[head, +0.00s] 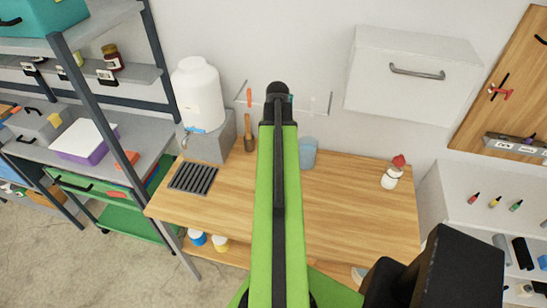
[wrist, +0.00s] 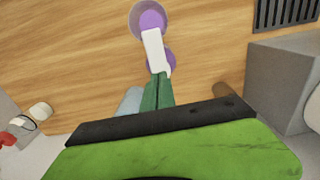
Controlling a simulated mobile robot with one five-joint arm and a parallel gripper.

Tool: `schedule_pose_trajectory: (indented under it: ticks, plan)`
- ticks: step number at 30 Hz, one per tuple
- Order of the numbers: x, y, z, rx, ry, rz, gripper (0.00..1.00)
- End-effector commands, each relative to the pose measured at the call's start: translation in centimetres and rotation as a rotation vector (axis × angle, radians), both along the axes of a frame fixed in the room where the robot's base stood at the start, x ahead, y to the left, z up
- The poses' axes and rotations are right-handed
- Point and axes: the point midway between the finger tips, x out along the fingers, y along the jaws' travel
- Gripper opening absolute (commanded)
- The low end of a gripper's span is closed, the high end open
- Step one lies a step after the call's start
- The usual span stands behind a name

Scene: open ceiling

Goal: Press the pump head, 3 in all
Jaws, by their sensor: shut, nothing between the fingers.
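In the wrist view, a white pump head (wrist: 153,48) with a long flat spout sits over a purple bottle (wrist: 168,60), mostly hidden beneath it. The spout reaches over a round purple container (wrist: 151,17) at the top edge. My gripper (wrist: 159,76) has its green fingers together and empty. Its tips appear at the rear end of the pump head; I cannot tell whether they touch it. In the head view my arm covers the pump, the container and the gripper.
On the wooden table (head: 340,210), a blue cup (head: 308,153) and a wooden-handled tool (head: 249,133) stand near the back. A white dispenser (head: 198,95) on a grey block and a dark grate (head: 193,178) are left. A red-topped white bottle (head: 391,177) stands right. The table's right part is mostly clear.

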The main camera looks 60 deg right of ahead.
Motion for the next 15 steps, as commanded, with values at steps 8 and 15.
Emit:
schedule_pose_trajectory:
  ticks: [8, 15]
  plan:
    - [0.0, 0.0, 1.6, 0.001, 0.000, 0.000, 0.00]
    - [0.0, 0.0, 3.2, 0.001, 0.000, 0.000, 0.00]
